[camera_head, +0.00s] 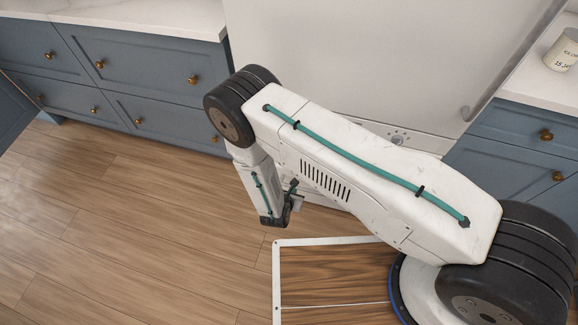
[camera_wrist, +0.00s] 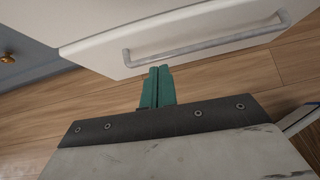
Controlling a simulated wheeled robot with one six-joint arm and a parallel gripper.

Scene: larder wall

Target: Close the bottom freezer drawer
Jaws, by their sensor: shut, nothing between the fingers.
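The freezer drawer front is a white panel (camera_wrist: 95,48) with a long grey bar handle (camera_wrist: 205,42), at the top of the wrist view. In the head view my arm covers most of it, so I cannot tell how far out it stands. My gripper (camera_wrist: 157,70) has teal fingers pressed together with nothing between them. In the wrist view the fingertips overlap the panel's lower edge, left of the handle's middle. I cannot tell whether they touch it. In the head view my gripper (camera_head: 284,217) hangs low, pointing down in front of the white appliance (camera_head: 340,60).
Blue cabinets with brass knobs (camera_head: 130,65) stand left of the appliance, and more blue cabinets (camera_head: 515,130) stand right. A white tin (camera_head: 562,48) is on the right counter. The wooden floor (camera_head: 130,225) is clear at left.

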